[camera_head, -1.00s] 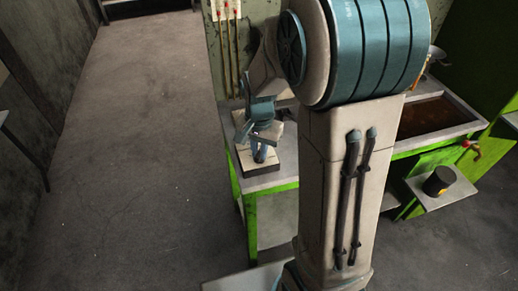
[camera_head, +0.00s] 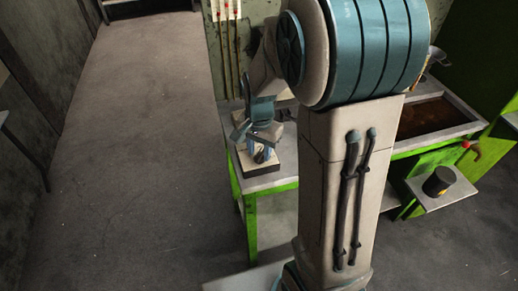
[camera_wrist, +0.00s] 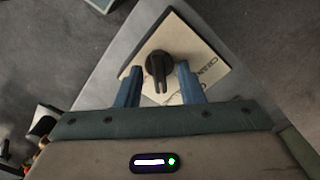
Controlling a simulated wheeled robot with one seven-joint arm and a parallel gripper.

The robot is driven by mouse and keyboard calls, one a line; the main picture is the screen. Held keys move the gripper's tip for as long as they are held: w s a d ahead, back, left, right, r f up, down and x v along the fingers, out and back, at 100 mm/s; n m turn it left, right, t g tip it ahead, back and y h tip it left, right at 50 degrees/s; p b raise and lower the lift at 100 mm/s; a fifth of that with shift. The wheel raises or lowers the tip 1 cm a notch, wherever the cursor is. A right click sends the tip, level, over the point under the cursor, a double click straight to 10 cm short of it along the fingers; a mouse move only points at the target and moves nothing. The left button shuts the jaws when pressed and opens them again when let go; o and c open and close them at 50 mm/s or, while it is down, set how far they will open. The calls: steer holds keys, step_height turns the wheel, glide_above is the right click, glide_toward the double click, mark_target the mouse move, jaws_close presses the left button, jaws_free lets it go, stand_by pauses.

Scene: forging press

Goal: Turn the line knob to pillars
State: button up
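The line knob (camera_wrist: 160,68) is dark and round with a pointer bar, set on a pale plate (camera_wrist: 198,50) with partly readable lettering. In the wrist view my gripper (camera_wrist: 160,84) is open, with one blue finger on each side of the knob's lower part. Gaps show between the fingers and the knob, so I see no grip on it. In the head view my gripper (camera_head: 264,148) is over the pale-topped box (camera_head: 257,166) at the left corner of the green-framed bench. The knob itself is hidden there.
The grey bench top (camera_head: 272,180) is clear around the box. A basin of brown material (camera_head: 428,116) lies at the right, with a dark cylinder (camera_head: 438,181) on a low shelf (camera_head: 452,194). Rods with red tips (camera_head: 229,40) hang on the wall behind. The floor at the left is open.

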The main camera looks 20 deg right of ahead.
mark_target(259, 153)
steer(key=shift+r, duration=0.1)
step_height(259, 153, up, 14)
stand_by(0.5)
steer(key=shift+f, duration=0.2)
steer(key=s+f+n+t, duration=0.3)
steer(key=s+n, duration=0.6)
steer(key=s, duration=0.5)
